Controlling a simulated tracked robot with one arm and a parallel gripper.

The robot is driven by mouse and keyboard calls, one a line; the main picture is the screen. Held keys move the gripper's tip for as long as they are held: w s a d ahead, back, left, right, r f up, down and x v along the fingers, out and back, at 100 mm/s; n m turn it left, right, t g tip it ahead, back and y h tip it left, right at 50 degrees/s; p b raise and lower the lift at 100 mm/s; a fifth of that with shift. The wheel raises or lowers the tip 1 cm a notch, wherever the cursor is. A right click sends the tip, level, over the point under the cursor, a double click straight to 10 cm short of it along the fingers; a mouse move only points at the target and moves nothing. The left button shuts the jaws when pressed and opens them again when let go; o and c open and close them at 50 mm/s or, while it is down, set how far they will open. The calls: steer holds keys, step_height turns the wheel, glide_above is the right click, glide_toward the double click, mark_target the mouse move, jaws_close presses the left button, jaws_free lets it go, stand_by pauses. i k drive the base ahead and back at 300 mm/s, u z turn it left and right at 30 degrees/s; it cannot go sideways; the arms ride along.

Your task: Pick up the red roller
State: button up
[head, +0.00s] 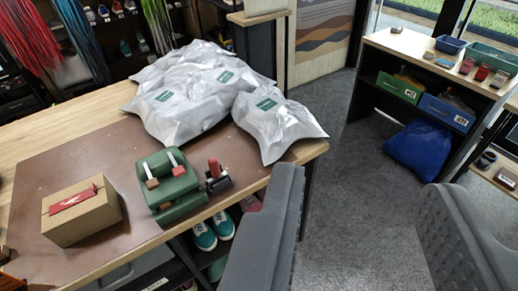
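The red roller (214,169) has a red upper part and a dark lower part. It stands on the brown mat (110,150) near the table's front edge, just right of a green holder (170,187). My gripper (360,182) is open, with its two dark grey fingers wide apart and only floor visible between them. Its left finger is to the right of the roller in the picture and apart from it.
A cardboard box (83,215) stands left of the holder. Silvery bags (190,95) fill the back of the table. Teal sneakers (204,236) sit on a shelf below. A shelf unit (430,70) with bins stands at right, with a blue bag (420,150) beneath. The floor between is clear.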

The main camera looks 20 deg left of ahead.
mark_target(215, 167)
steer(key=u, duration=0.05)
steer(key=i, duration=1.2)
steer(key=u, duration=0.35)
